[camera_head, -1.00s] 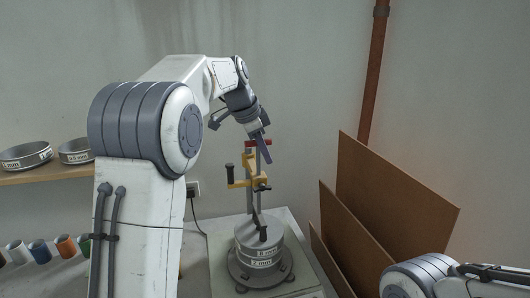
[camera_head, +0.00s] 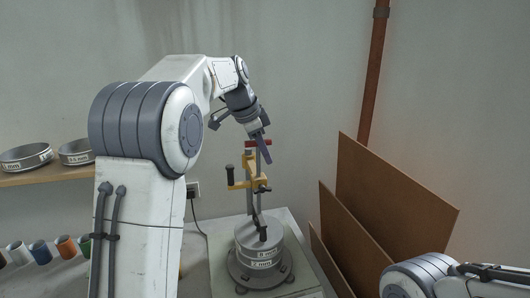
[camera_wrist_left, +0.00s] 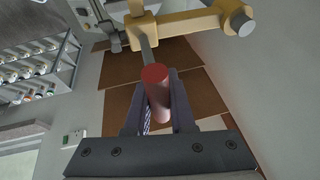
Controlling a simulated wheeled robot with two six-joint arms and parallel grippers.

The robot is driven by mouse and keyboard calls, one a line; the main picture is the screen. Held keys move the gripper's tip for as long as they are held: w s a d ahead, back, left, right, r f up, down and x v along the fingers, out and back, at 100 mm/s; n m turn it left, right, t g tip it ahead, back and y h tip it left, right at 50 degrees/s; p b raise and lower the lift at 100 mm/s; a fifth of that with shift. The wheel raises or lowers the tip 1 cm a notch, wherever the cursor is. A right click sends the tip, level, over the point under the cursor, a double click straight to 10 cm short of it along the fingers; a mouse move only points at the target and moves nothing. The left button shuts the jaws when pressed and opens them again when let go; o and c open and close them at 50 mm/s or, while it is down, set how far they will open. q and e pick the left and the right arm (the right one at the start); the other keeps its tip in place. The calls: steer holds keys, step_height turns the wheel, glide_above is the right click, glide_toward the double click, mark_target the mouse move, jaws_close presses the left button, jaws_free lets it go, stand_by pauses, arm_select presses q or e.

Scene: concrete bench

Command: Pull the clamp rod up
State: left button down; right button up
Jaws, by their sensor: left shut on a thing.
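The clamp rod is a thin steel rod with a red handle (camera_head: 249,143) at its top, above the yellow clamp body (camera_head: 247,184). The clamp stands over the stacked round sieves (camera_head: 259,249) on a dark round base. My left gripper (camera_head: 264,152) comes down from the upper left and is shut on the red handle. In the left wrist view the red handle (camera_wrist_left: 156,77) lies between the two fingers (camera_wrist_left: 158,96), its round end showing. The steel rod (camera_wrist_left: 146,49) runs from it to the yellow clamp (camera_wrist_left: 190,22). My right gripper is out of view.
Brown boards (camera_head: 385,205) lean against the wall right of the clamp. A shelf (camera_head: 50,174) with sieve rings (camera_head: 25,157) is at the left, with several small coloured pots (camera_head: 66,246) below it. My right arm is at the bottom right.

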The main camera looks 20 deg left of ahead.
arm_select(q)
step_height(320, 180, up, 9)
steer(key=p, duration=0.6)
steer(key=shift+f, duration=0.35)
steer(key=c, duration=0.8)
jaws_free()
steer(key=shift+o, duration=0.2)
steer(key=v, duration=1)
steer(key=shift+b, duration=0.3)
steer(key=shift+s, duration=0.1)
